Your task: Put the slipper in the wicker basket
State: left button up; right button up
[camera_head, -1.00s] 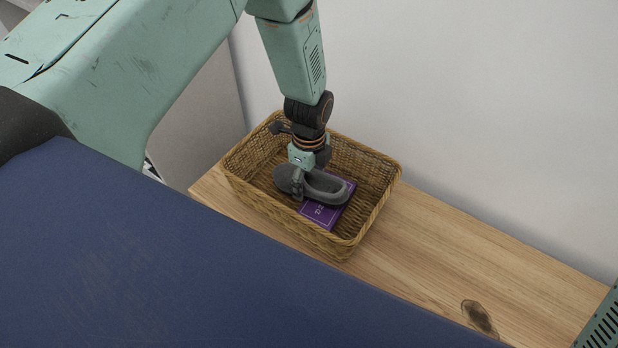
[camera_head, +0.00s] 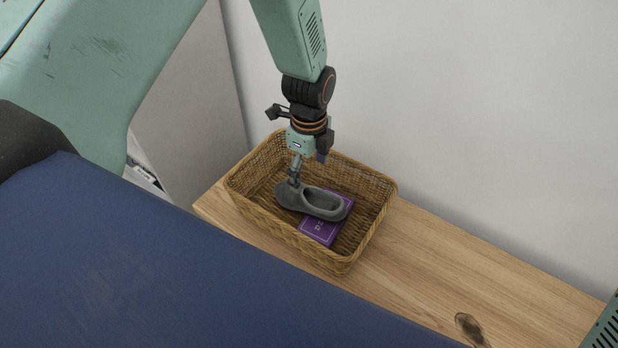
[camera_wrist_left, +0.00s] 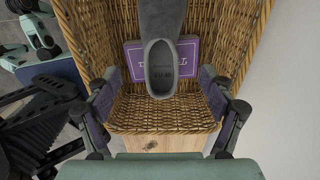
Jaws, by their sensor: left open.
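The grey slipper (camera_head: 318,203) lies inside the wicker basket (camera_head: 366,232), partly on top of a purple book (camera_head: 322,232). My left gripper (camera_head: 308,170) is above the slipper, with its fingers apart and nothing held between them. In the left wrist view, the slipper (camera_wrist_left: 160,62) shows between the open fingers of the left gripper (camera_wrist_left: 160,98), its opening facing the camera. The purple book (camera_wrist_left: 133,60) shows beneath it, and the wicker wall (camera_wrist_left: 240,45) surrounds them. My right gripper is not in view.
The basket stands on a light wooden surface (camera_head: 430,260) along a pale wall (camera_head: 480,130). The wood right of the basket is clear apart from a dark knot mark (camera_head: 470,328).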

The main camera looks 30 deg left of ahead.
pick_arm(q)
jog(key=shift+r+p, duration=0.3)
jog(key=shift+r, duration=1.05)
